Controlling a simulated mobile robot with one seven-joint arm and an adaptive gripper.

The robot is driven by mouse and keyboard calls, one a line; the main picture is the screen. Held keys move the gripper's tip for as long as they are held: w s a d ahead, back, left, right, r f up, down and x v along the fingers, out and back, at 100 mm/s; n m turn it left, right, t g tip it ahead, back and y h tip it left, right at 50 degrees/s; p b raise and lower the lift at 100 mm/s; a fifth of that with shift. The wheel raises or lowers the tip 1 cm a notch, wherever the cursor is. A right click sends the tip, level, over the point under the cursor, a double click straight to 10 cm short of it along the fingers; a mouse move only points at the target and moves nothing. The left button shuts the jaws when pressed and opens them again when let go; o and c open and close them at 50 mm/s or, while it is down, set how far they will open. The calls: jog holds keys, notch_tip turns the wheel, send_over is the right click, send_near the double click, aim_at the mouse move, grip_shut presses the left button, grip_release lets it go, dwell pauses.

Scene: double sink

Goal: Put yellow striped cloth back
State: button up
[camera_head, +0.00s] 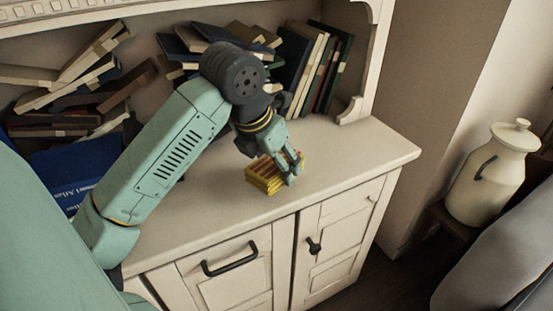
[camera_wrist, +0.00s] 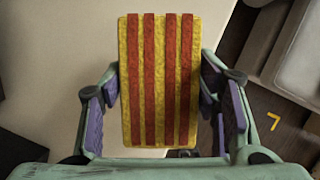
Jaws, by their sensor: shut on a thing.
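The yellow striped cloth (camera_head: 264,177) is a folded, thick yellow block with red stripes. In the head view it is at the top of the white cabinet (camera_head: 215,205), near its front edge. My gripper (camera_head: 291,169) is at the cloth's right side in that view. In the wrist view the cloth (camera_wrist: 160,80) fills the space between the two purple-padded fingers of my gripper (camera_wrist: 160,115). The fingers are shut on its sides. Whether the cloth touches the cabinet top or is held just above it, I cannot tell.
Several books (camera_head: 322,75) lean and lie in piles on the shelf behind my arm. A blue book (camera_head: 62,178) lies at the left. The cabinet top is clear to the right of the cloth. A cream lidded jar (camera_head: 489,178) stands at the far right.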

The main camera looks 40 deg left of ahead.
aim_at(261, 161)
jog(key=shift+w+a+f+p, duration=0.2)
jog(key=shift+w+a+p, duration=0.1)
jog(key=shift+w+a, duration=0.85)
notch_tip(261, 161, down, 3)
jog(key=shift+w+d+r+p, duration=0.1)
jog(key=shift+d+r+p, duration=0.1)
jog(key=shift+p, duration=0.35)
jog(key=shift+a+f, duration=0.1)
jog(key=shift+f, duration=0.35)
jog(key=shift+f, duration=0.2)
jog(key=o, duration=1.1)
jog(key=b+v, duration=0.2)
jog(key=v, duration=1)
jog(key=shift+r, duration=0.25)
